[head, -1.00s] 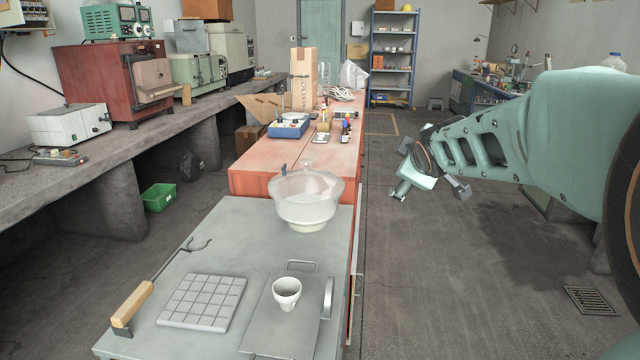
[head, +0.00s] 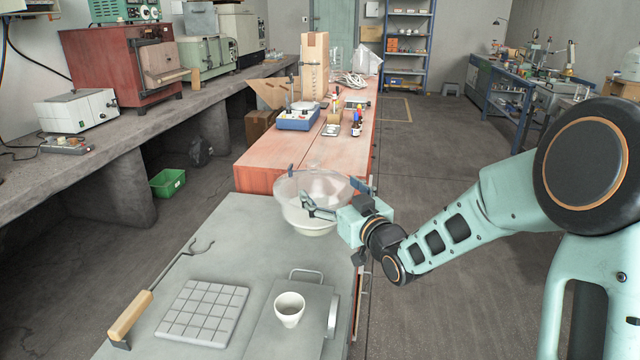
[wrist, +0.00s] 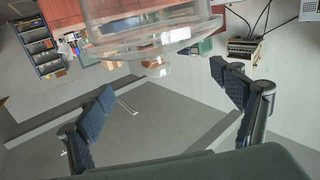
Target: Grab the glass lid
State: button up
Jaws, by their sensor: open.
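A clear glass vessel (head: 300,222) stands at the far end of the grey bench top. The glass lid (head: 313,180), a transparent dome with a small knob, sits on it. My gripper (head: 335,196) is open and empty at the right side of the vessel, its left finger overlapping the glass in the head view. In the wrist view, which looks upside down, the lid (wrist: 150,46) is at the top centre, beyond the spread fingers of my gripper (wrist: 165,103). The exact gap to the glass is hard to tell.
On the grey bench (head: 235,235) lie a gridded tile plate (head: 201,313), a wood-handled hooked tool (head: 130,315) and a board with a white cup (head: 289,310). Behind the glass, a reddish bench (head: 260,178) holds a blue device (head: 298,120) and small bottles. Floor to the right is clear.

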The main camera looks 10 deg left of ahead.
aim_at(315, 175)
jog(key=shift+w+d+f+m, duration=0.1)
jog(key=shift+d+f+m, duration=0.2)
jog(key=shift+f, duration=0.25)
jog(key=shift+w+a, duration=0.1)
jog(key=shift+w, duration=0.1)
jog(key=x, duration=0.5)
jog(key=shift+r+b+x, duration=0.15)
jog(key=shift+b+x, duration=0.05)
jog(key=shift+x, duration=1.1)
jog(key=shift+r+b+x, duration=0.15)
jog(key=shift+b+x, duration=0.05)
jog(key=shift+x, duration=1.15)
jog(key=shift+s, duration=0.1)
